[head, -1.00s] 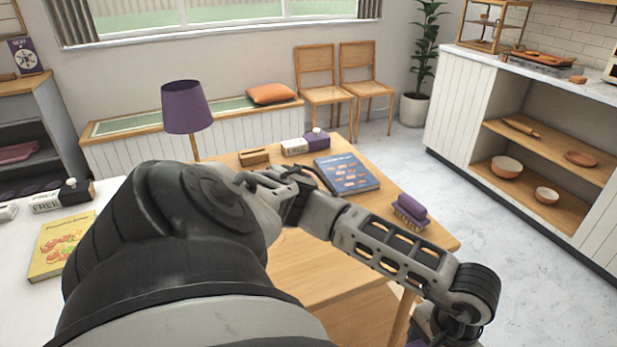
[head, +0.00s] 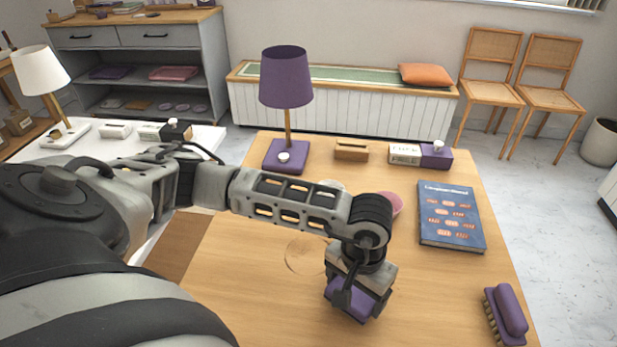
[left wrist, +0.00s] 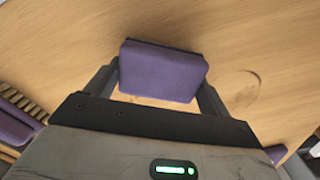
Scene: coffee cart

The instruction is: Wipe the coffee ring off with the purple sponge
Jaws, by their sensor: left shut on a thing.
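My left gripper (head: 358,288) is shut on the purple sponge (head: 350,300). In the left wrist view the sponge (left wrist: 163,72) sits between the two fingers. It is low over the wooden table (head: 430,300); I cannot tell whether it touches the wood. The coffee ring (head: 303,257) is a faint brown circle on the table, just left of the sponge and beyond it. In the left wrist view part of the ring (left wrist: 252,76) shows as a dark arc to the right of the sponge. My right gripper is out of view.
A purple brush (head: 510,312) lies at the right table edge. A blue book (head: 451,215) lies behind it. A pink round thing (head: 389,204) is partly behind my arm. A purple lamp (head: 286,78), a wooden block (head: 351,150) and a box (head: 405,154) stand along the back.

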